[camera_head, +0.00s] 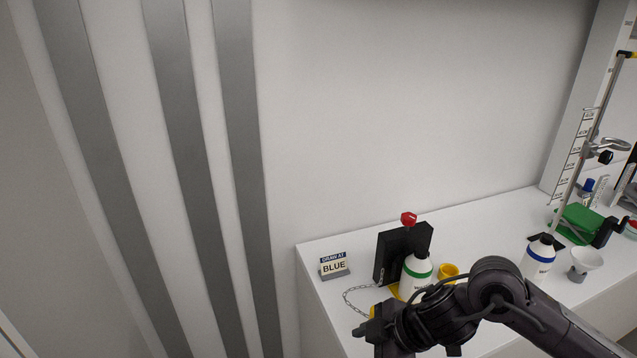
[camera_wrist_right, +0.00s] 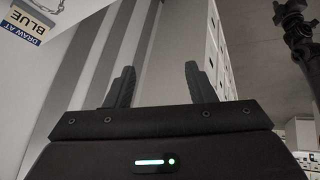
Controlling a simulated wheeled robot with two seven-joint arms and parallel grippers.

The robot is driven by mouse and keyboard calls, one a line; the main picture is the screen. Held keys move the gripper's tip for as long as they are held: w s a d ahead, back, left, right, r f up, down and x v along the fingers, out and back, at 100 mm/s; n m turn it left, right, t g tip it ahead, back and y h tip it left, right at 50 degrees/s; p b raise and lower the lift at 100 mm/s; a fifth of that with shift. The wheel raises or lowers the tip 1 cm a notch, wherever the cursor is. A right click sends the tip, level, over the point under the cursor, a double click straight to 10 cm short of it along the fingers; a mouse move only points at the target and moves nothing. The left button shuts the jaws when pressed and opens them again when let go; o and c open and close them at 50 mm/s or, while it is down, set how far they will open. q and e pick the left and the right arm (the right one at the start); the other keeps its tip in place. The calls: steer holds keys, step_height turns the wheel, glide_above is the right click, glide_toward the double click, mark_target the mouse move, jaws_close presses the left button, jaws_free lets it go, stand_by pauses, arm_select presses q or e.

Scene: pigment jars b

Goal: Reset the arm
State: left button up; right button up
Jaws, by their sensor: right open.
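My right arm comes in from the lower right in the head view, over the front of the white counter (camera_head: 470,222). Its right gripper (camera_wrist_right: 160,75) is open in the wrist view, with both dark fingers apart and nothing between them. In the head view the fingers are hard to make out near the bottom edge. My left gripper is not in view.
Near the arm are a "BLUE" sign (camera_head: 334,266), a black stand (camera_head: 402,250), a green-banded white bottle (camera_head: 415,275) and a yellow cup (camera_head: 448,271). Farther right are a blue-banded bottle (camera_head: 538,260), a white funnel (camera_head: 587,258) and a metal stand (camera_head: 570,190).

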steer(key=a+r+m+t+y, duration=0.1)
steer(key=a+r+m+t, duration=0.3)
steer(key=a, duration=0.4)
steer(key=s+d+f+m+g+h, duration=0.1)
steer(key=s+d+f+m+h, duration=0.1)
steer(key=s+d+f+m, duration=0.25)
steer(key=s+d+f+m+g+h, duration=0.1)
steer(key=s+d+f+m+h, duration=0.15)
steer(key=s+d, duration=0.4)
steer(key=s+d+f+m+g+h, duration=0.1)
steer(key=s+d+f+m+h, duration=0.25)
steer(key=d, duration=0.45)
step_height(320, 180, down, 34)
steer(key=s+g+b, duration=0.2)
steer(key=b, duration=0.1)
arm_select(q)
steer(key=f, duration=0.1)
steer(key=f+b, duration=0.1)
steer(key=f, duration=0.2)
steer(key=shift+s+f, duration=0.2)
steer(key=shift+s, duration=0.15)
arm_select(e)
steer(key=s+d+f, duration=0.2)
steer(key=s+f, duration=0.7)
steer(key=s+d+f+g, duration=0.1)
steer(key=s+d+f, duration=0.1)
steer(key=s+f, duration=0.7)
steer(key=shift+s+f, duration=0.25)
steer(key=shift+s, duration=0.45)
